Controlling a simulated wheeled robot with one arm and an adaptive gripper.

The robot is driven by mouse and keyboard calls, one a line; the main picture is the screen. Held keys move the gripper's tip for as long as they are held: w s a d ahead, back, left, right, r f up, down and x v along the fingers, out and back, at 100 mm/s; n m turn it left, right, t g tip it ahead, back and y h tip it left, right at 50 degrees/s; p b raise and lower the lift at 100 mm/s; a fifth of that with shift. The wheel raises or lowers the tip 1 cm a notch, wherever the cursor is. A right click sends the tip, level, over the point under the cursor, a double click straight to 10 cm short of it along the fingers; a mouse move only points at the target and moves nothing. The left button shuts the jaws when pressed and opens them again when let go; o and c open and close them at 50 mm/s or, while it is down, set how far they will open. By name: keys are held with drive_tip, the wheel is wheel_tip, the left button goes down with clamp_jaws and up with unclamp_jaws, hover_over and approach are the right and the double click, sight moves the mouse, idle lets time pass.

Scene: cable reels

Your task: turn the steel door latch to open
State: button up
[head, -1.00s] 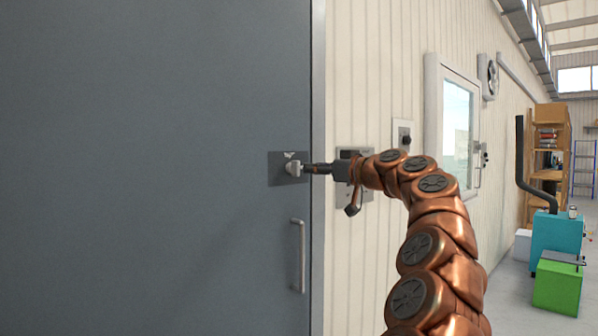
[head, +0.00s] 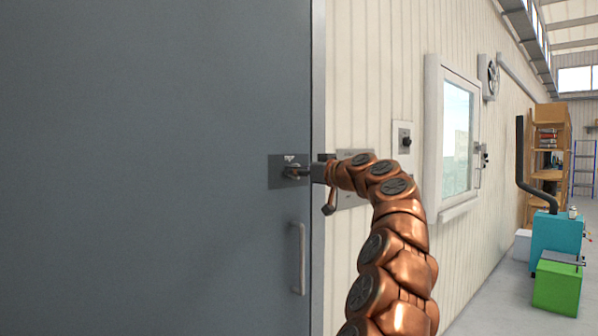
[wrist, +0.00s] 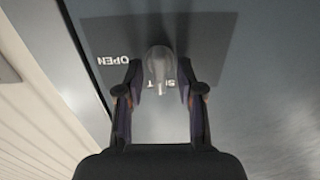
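The steel door latch (head: 291,173) is a small rounded lever on a dark plate (head: 274,175) near the right edge of the grey door. In the wrist view the latch (wrist: 160,66) lies between my fingertips, its end over the middle of the upside-down SHUT lettering. The OPEN lettering (wrist: 112,60) is to its left on the plate. My gripper (wrist: 160,78) has one finger on each side of the latch, with a narrow gap seeming to show beside each. In the head view my gripper (head: 303,172) reaches the latch from the right and partly hides it.
A vertical door handle (head: 299,258) is below the latch. Right of the door frame (head: 318,80), a wall plate (head: 352,198) is partly behind my arm. A switch box (head: 403,140) and a window (head: 457,138) are further right. Green and teal boxes (head: 557,288) stand on the floor.

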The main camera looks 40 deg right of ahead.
drive_tip(key=shift+c, duration=0.3)
clamp_jaws()
drive_tip(key=shift+m+p, duration=0.3)
drive_tip(key=shift+m, duration=0.1)
drive_tip(key=m+p, duration=0.2)
drive_tip(key=m, duration=0.1)
drive_tip(key=shift+r+m+p, duration=0.15)
drive_tip(key=shift+m+p, duration=0.15)
drive_tip(key=shift+p, duration=0.05)
drive_tip(key=m+p, duration=0.4)
drive_tip(key=m, duration=0.1)
drive_tip(key=shift+m, duration=0.3)
drive_tip(key=m+p, duration=0.4)
drive_tip(key=m, duration=0.1)
drive_tip(key=shift+p, duration=0.4)
drive_tip(key=shift+d+f+m+p, duration=0.1)
drive_tip(key=shift+f+m+p, duration=0.05)
drive_tip(key=shift+m+p, duration=0.5)
drive_tip(key=shift+f+m+p, duration=0.15)
drive_tip(key=shift+m+p, duration=0.35)
drive_tip(key=shift+m, duration=0.25)
